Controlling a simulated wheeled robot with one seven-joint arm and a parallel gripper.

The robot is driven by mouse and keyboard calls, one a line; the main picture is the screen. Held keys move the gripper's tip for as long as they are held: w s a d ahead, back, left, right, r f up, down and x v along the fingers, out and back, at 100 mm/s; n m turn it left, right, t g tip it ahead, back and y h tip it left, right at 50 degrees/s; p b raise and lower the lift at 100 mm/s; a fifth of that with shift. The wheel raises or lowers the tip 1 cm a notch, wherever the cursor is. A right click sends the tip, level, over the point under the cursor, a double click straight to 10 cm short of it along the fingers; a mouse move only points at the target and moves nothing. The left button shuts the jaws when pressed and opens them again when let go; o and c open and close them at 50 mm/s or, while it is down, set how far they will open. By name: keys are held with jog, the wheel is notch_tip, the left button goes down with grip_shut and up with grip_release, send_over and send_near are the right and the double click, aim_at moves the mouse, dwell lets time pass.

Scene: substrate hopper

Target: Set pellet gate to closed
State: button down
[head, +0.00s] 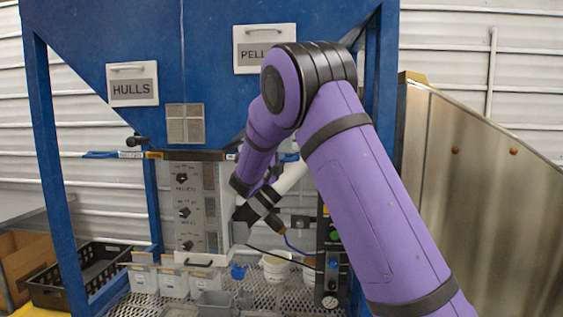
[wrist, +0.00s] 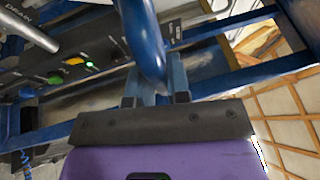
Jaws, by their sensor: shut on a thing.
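The blue hopper (head: 110,40) fills the upper part of the head view. Its right-hand label plate (head: 264,47) starts with "PELL"; my arm covers the rest. In the wrist view, a smooth blue handle (wrist: 145,42), which looks like the pellet gate's handle, comes down from the top. My gripper (wrist: 155,92) is shut on this handle, one finger on each side. In the head view, my purple arm hides most of the area under the pellet label. I cannot tell the gate's position from these frames.
A "HULLS" plate (head: 132,85) and a blue lever (head: 100,155) are at left. A grey panel with knobs (head: 187,215) stands below. The wrist view shows a dark control box (wrist: 100,50) with a lit green button close by. A metal sheet (head: 480,190) stands at right.

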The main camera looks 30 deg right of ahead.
jog(key=c, duration=1.1)
grip_release()
jog(key=shift+w+a, duration=0.15)
jog(key=shift+a, duration=0.1)
jog(key=v, duration=1)
jog(key=shift+s+a, duration=0.3)
jog(key=shift+f, duration=0.1)
